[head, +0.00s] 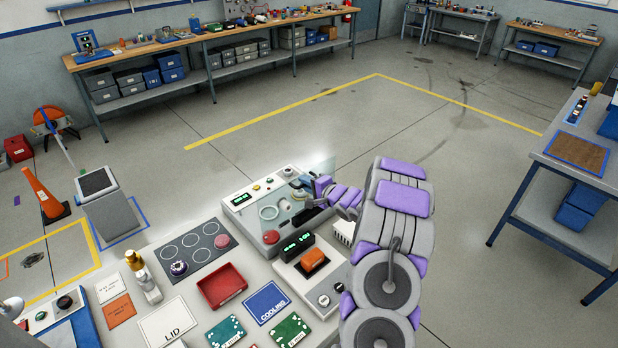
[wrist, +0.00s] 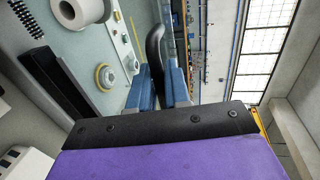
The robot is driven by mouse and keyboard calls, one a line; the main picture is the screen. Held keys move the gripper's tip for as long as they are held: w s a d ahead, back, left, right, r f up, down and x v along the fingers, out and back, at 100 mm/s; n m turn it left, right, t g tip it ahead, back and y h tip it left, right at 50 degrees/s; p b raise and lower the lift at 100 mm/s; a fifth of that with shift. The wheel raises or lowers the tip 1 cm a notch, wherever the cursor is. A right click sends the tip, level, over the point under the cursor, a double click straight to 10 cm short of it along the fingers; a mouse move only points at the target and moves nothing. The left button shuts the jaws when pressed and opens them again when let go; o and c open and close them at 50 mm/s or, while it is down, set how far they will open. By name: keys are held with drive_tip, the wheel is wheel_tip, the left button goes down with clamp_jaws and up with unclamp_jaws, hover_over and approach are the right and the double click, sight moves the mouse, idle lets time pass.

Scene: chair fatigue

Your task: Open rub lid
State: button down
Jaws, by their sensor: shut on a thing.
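The rub unit (head: 240,181) is a pale box at the back right of the bench, with a round white ring and a red knob in its bay. Its see-through lid (head: 322,170) is faint, and its exact angle is hard to tell. My gripper (head: 303,190) is at the right side of the unit, by the lid's edge. In the wrist view, my gripper's blue fingers (wrist: 164,88) are shut on a curved black handle (wrist: 155,48). A white roll (wrist: 80,10) and a yellow-ringed part (wrist: 104,77) show to the left of the handle.
The bench also bears a red tray (head: 222,287), a LID card (head: 170,323), a COOLING card (head: 266,303), a hot-plate panel (head: 190,246) and an orange block (head: 313,260) on a device close to my arm. Open floor lies behind the bench.

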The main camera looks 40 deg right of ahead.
drive_tip(key=w+g+p, duration=0.1)
drive_tip(key=w+p, duration=0.1)
drive_tip(key=p, duration=0.6)
drive_tip(key=shift+w+a+r+g+p, duration=0.1)
drive_tip(key=shift+w+a+g+p, duration=0.05)
drive_tip(key=shift+g+p, duration=0.15)
drive_tip(key=shift+w, duration=0.1)
drive_tip(key=c, duration=1.5)
unclamp_jaws()
drive_tip(key=shift+o, duration=0.9)
drive_tip(key=shift+w, duration=0.1)
